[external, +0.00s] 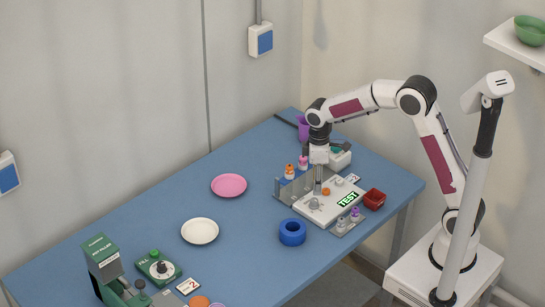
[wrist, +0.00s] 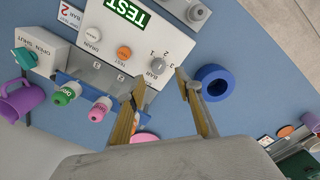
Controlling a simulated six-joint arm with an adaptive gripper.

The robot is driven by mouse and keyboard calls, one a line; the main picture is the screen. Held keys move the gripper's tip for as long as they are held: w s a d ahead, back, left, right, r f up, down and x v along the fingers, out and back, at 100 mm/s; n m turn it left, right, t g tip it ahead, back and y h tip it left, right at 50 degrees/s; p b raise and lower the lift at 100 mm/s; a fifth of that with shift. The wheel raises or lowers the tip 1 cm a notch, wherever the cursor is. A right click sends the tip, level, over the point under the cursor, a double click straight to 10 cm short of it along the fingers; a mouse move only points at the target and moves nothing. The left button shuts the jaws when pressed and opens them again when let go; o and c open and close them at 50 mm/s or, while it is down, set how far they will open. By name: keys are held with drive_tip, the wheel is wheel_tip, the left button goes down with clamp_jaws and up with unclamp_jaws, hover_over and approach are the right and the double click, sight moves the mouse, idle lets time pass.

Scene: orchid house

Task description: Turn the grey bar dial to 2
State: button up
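The white panel (external: 330,205) carries a row of controls: a white DRAIN control (wrist: 93,34), an orange TEST control (wrist: 124,53) and the grey bar dial (wrist: 157,66). The bar dial also shows in the external view (external: 314,203), at the panel's near left end. Nothing is held, and contact with the dial cannot be told.
A blue ring (external: 292,232) lies just beside the panel. A red bin (external: 374,199) and a purple mug (wrist: 20,100) are close. Plates (external: 229,185) lie on the open table to the left.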

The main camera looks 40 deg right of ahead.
drive_tip(key=s+d+r+m+t, duration=0.1)
drive_tip(key=s+d+r+m, duration=0.1)
drive_tip(key=s, duration=0.5)
drive_tip(key=s+d+r+m, duration=0.3)
drive_tip(key=s+r, duration=0.2)
drive_tip(key=s, duration=0.2)
drive_tip(key=s+d+r+m+t, duration=0.1)
drive_tip(key=s+d+r+m, duration=0.1)
drive_tip(key=s, duration=0.5)
drive_tip(key=shift+s+d+r+m+t, duration=0.35)
drive_tip(key=shift+d+r, duration=0.1)
drive_tip(key=shift+r, duration=0.7)
drive_tip(key=shift+s, duration=0.1)
idle(0.7)
